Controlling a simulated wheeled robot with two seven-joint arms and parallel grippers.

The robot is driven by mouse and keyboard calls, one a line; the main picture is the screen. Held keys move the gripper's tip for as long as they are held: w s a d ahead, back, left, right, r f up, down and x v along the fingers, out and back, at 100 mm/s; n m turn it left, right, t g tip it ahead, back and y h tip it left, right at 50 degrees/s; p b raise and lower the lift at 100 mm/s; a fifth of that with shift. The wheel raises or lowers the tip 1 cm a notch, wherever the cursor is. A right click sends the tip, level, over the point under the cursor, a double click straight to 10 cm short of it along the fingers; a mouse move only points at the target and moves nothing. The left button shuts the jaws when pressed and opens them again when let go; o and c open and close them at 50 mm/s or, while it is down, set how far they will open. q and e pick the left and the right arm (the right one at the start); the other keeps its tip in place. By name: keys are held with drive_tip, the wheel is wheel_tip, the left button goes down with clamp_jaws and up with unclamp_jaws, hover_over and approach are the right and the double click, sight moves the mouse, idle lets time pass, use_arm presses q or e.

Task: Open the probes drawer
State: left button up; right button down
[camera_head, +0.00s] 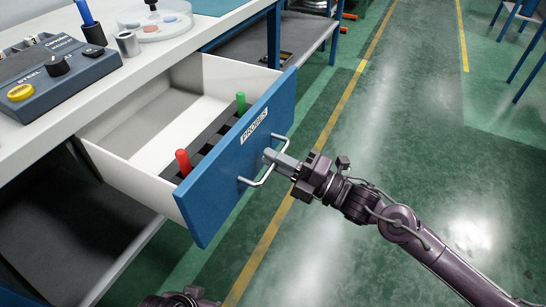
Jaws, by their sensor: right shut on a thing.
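The probes drawer (235,168) has a blue front with a white label reading PROBES and stands pulled out from under the white bench. Its metal bar handle (258,180) is on the front face. My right gripper (275,157) is shut on the handle, with its arm coming in from the lower right. Inside the white-walled drawer, a dark rack holds a red-handled probe (183,163) and a green-handled probe (240,103). My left gripper (182,298) shows only in part at the bottom edge, and its fingers are not clear.
The white bench top (110,92) carries a grey control box (55,75) with a yellow button, a blue pen in a dark holder, a metal cylinder (128,44) and a round clear dish (155,24). A lower shelf lies beneath the drawer.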

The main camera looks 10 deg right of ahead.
use_arm(q)
drive_tip(key=shift+a, duration=0.1)
drive_tip(key=shift+s, duration=0.1)
use_arm(e)
drive_tip(key=c, duration=1.6)
unclamp_jaws()
drive_tip(key=shift+c, duration=0.2)
use_arm(q)
drive_tip(key=shift+s+a+r+g+p, duration=0.15)
drive_tip(key=shift+a+g+p, duration=0.15)
drive_tip(key=shift+p, duration=0.05)
use_arm(e)
drive_tip(key=v, duration=0.8)
use_arm(q)
drive_tip(key=shift+a, duration=0.1)
use_arm(e)
drive_tip(key=shift+a, duration=0.1)
